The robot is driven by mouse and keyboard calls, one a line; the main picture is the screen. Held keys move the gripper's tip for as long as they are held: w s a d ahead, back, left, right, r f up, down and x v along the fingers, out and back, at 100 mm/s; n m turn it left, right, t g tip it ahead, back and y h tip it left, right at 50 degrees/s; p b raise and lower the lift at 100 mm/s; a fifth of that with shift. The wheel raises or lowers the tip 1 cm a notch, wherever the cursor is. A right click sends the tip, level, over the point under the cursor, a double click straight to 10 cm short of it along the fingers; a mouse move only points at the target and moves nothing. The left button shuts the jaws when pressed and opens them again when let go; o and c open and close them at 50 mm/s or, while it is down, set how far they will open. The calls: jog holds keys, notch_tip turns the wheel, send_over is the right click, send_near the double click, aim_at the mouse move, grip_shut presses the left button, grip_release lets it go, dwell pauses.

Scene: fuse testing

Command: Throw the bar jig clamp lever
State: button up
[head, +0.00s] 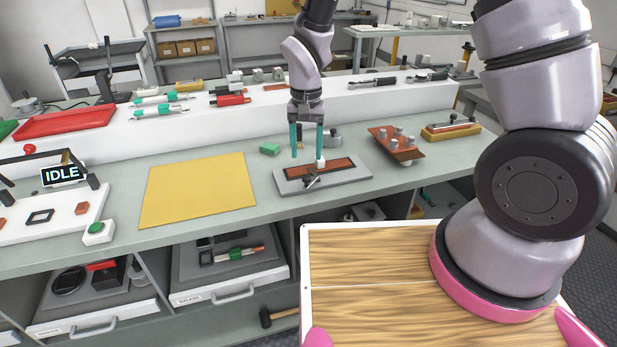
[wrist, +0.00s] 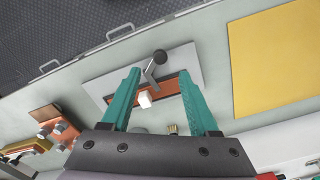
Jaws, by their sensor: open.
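The bar jig is a grey plate (head: 350,175) with a copper-brown bar (head: 336,166) along it, lying on the grey-green bench. Its dark clamp lever (head: 312,181) is at the plate's front side. In the wrist view the fingers (wrist: 162,102) stand either side of the lever and white block. I cannot tell whether they touch anything.
A brown board with several pegs (head: 396,143) stands to the right. A white raised shelf (head: 120,144) with tools runs behind. The bench front is clear.

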aim_at(307, 176)
notch_tip(307, 176, down, 9)
jog(key=shift+r, duration=0.15)
grip_shut()
